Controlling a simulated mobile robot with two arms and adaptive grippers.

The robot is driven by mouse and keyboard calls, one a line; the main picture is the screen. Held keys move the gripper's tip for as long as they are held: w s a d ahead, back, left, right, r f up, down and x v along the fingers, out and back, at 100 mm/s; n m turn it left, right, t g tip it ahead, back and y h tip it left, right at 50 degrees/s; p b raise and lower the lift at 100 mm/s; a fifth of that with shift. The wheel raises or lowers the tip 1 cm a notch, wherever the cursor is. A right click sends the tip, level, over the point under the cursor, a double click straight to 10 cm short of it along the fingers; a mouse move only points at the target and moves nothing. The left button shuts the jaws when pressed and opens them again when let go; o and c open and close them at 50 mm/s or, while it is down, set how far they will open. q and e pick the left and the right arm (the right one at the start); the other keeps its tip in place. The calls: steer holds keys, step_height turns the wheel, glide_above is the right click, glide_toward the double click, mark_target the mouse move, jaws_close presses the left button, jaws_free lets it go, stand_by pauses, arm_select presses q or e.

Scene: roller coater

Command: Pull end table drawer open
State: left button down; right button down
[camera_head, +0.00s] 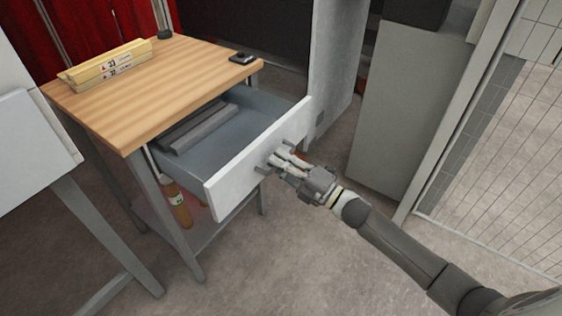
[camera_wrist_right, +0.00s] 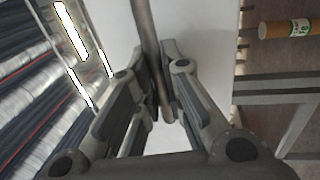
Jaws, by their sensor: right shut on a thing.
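The end table (camera_head: 150,85) has a wooden top and grey metal legs. Its drawer (camera_head: 262,155) has a white front and stands pulled well out, with its blue-grey inside showing. Long grey bars (camera_head: 205,128) lie in the drawer. My right gripper (camera_head: 275,160) is at the middle of the drawer front, shut on the handle. In the right wrist view the handle (camera_wrist_right: 146,35) is a grey bar running between the fingers of the right gripper (camera_wrist_right: 165,100), with the white front behind it. My left gripper is not in view.
Yellow boxes (camera_head: 105,66) and a small black item (camera_head: 243,58) lie on the tabletop. An orange-brown cylinder (camera_head: 176,200) stands beneath the drawer. A grey cabinet (camera_head: 405,110) and a mesh fence (camera_head: 505,150) stand to the right. Floor in front is clear.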

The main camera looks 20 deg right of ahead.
steer(key=c, duration=1.5)
jaws_free()
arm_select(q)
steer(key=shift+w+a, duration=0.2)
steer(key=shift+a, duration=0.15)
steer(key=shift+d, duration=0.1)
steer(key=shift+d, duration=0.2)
arm_select(e)
steer(key=v, duration=1.2)
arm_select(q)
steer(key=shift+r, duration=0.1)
